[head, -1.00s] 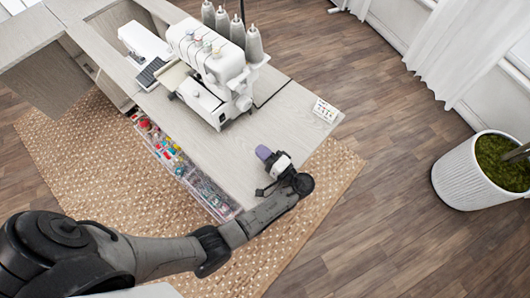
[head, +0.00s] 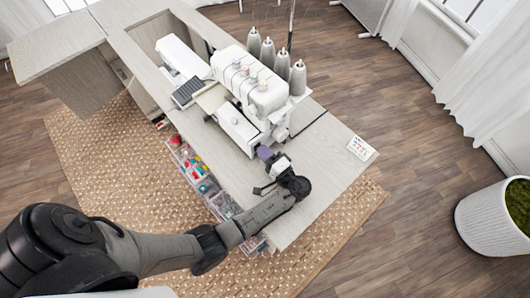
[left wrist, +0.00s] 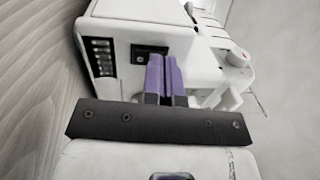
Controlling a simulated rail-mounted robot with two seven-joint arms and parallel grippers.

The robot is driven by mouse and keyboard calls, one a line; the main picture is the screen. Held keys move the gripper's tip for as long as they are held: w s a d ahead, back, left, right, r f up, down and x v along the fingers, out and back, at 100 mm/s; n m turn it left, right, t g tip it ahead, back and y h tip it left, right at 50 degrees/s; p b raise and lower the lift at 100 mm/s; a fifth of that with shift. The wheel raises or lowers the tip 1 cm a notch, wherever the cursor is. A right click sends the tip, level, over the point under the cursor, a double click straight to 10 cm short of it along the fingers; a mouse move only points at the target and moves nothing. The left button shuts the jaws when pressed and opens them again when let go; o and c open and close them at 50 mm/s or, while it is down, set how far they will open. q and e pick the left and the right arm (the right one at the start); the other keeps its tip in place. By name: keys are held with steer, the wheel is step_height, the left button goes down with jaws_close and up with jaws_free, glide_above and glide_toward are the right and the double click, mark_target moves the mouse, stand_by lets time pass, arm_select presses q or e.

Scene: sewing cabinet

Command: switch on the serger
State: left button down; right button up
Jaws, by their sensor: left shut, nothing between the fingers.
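The serger (head: 258,92) is a white machine with several thread cones behind it, standing on the cabinet top. My left gripper (head: 264,153) is at the serger's near right end, with its purple fingers pointing at the machine. In the left wrist view the left gripper (left wrist: 165,76) is shut and empty. Its fingertips are right at a small black switch panel (left wrist: 150,52) on the white side of the serger (left wrist: 115,30); whether they touch it I cannot tell. The fingers hide part of the panel. My right gripper is not in view.
A flat white machine with a dark panel (head: 188,93) stands left of the serger. A small card with coloured marks (head: 361,148) lies at the cabinet's right end. Clear bins of coloured supplies (head: 200,180) sit under the front edge. A white planter (head: 488,220) stands on the floor at right.

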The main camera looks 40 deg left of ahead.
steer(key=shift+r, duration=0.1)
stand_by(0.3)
arm_select(q)
steer(key=shift+a+r+h+p, duration=0.35)
steer(key=shift+r+h+p, duration=0.15)
steer(key=shift+p, duration=0.5)
steer(key=shift+f+h, duration=0.2)
steer(key=shift+h, duration=0.1)
steer(key=shift+f, duration=0.15)
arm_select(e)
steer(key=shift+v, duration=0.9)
